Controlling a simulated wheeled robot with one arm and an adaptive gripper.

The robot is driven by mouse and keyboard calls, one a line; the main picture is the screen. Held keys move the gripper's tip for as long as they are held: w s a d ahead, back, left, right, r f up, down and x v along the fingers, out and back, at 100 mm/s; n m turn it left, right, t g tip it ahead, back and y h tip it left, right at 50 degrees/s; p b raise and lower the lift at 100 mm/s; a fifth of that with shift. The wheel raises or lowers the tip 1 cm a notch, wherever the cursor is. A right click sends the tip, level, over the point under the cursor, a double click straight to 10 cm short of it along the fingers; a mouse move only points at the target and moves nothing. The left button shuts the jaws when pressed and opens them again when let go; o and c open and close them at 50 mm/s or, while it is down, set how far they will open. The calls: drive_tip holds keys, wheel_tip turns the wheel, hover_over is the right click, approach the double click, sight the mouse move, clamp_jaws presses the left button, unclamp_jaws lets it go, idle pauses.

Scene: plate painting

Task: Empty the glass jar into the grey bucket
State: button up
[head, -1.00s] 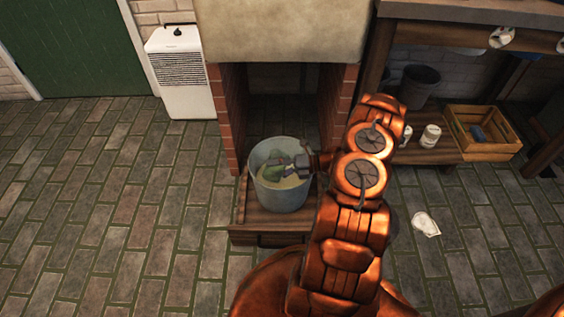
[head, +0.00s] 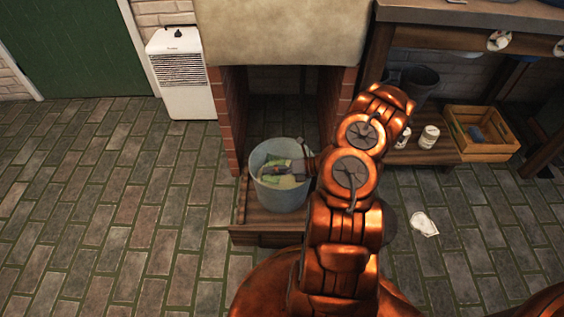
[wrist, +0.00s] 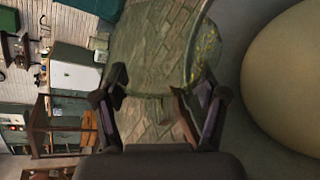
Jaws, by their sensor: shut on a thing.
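My gripper (head: 290,168) is over the bucket's mouth, shut on the glass jar (head: 270,170). The jar is see-through and greenish, and it lies tipped over within the bucket's rim. In the wrist view the jar (wrist: 150,45) is between my gripper's fingers (wrist: 165,92), with some yellowish residue or liquid near its right side. I cannot tell how much is left in the jar.
A brick hearth (head: 228,120) rises behind and beside the bucket. The wooden platform (head: 270,226) is under it. At right are a wooden crate (head: 485,150), white cans (head: 429,136) and a dark bucket (head: 420,80). A white item (head: 424,223) lies on the floor. The left floor is clear.

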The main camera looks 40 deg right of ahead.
sight(270, 180)
drive_tip(key=shift+w+r+n+h, duration=0.1)
drive_tip(key=shift+r+n+h, duration=0.2)
drive_tip(key=shift+n, duration=0.3)
drive_tip(key=shift+f+n+h+b, duration=0.4)
drive_tip(key=shift+f+n+h, duration=0.1)
drive_tip(key=shift+f, duration=0.05)
drive_tip(key=shift+s+a+r+n+t+h, duration=0.35)
drive_tip(key=shift+a+n+h, duration=0.15)
drive_tip(key=shift+n, duration=0.15)
drive_tip(key=shift+s+a+r+n+t+h, duration=0.35)
drive_tip(key=shift+a+n+h, duration=0.1)
drive_tip(key=shift+n, duration=0.2)
drive_tip(key=shift+s+a+f+n, duration=0.1)
drive_tip(key=shift+a+f+n, duration=0.1)
drive_tip(key=shift+f+n, duration=0.1)
drive_tip(key=shift+s+f+b, duration=0.1)
drive_tip(key=shift+f+b, duration=0.2)
drive_tip(key=shift+b, duration=0.6)
drive_tip(key=b, duration=0.2)
drive_tip(key=n+h+b, duration=0.1)
drive_tip(key=b, duration=0.1)
drive_tip(key=shift+s+a+r+t, duration=0.15)
drive_tip(key=shift+s+a+t, duration=0.05)
drive_tip(key=shift+a+t, duration=0.2)
drive_tip(key=shift+r+n+b, duration=0.2)
drive_tip(key=shift+n+b, duration=0.2)
drive_tip(key=shift+b, duration=0.6)
drive_tip(key=shift+s+a+r+h, duration=0.1)
drive_tip(key=shift+a+r+h, duration=0.05)
drive_tip(key=shift+r+h, duration=0.1)
